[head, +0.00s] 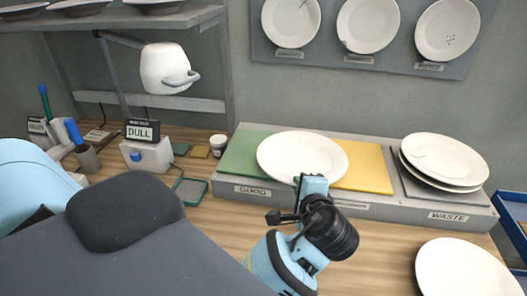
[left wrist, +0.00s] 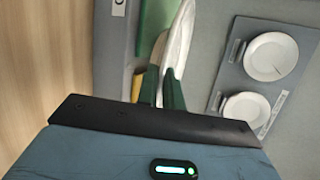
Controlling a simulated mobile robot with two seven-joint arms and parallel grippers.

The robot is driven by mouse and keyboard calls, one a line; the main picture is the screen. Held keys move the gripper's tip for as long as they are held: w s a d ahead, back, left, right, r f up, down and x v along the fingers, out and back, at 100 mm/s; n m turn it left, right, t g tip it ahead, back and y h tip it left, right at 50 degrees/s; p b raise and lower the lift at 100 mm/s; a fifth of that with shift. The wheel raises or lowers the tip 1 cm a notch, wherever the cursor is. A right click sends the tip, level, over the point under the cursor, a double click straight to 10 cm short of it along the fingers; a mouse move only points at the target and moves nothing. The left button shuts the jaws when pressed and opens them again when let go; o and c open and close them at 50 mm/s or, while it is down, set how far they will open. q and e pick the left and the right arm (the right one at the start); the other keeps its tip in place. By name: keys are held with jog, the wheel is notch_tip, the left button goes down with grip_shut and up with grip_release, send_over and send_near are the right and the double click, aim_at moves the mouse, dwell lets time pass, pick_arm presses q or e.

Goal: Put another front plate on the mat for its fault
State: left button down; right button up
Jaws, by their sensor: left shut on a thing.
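A white plate (head: 302,157) is over the green mat (head: 243,160) and the yellow mat (head: 369,170), covering the border between them. My left gripper (head: 309,184) is shut on its near rim. In the left wrist view the plate (left wrist: 179,45) shows nearly edge-on between the green fingertips (left wrist: 163,86). I cannot tell whether it touches a mat. The green mat is labelled GOOD; the yellow mat's label is partly hidden. A display (head: 142,131) reads DULL. My right gripper is not in view.
Another white plate (head: 466,268) lies at the lower right. A blue crate (head: 515,215) stands at the right edge. A wall board (head: 330,55) carries sample plates with marks. A white mug-like fixture (head: 168,68) hangs at left, above small tools and a pen cup (head: 87,158).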

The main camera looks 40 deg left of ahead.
aim_at(266, 154)
pick_arm(q)
jog(key=w+a+n+g, duration=0.1)
jog(key=a, duration=0.3)
jog(key=w+a+n+g+y, duration=0.1)
jog(key=w+a, duration=0.1)
jog(key=a, duration=0.2)
jog(key=w+a+n+g+y, duration=0.1)
jog(key=a, duration=0.4)
jog(key=shift+w+f+n, duration=0.1)
jog(key=shift+w+n, duration=0.15)
jog(key=shift+n, duration=0.15)
jog(key=shift+f, duration=1.75)
jog(key=shift+f, duration=0.1)
jog(key=c, duration=1.5)
grip_release()
jog(key=shift+s+f, duration=0.1)
jog(key=shift+f, duration=0.05)
jog(key=shift+c, duration=0.2)
jog(key=v, duration=1.2)
jog(key=shift+d, duration=0.15)
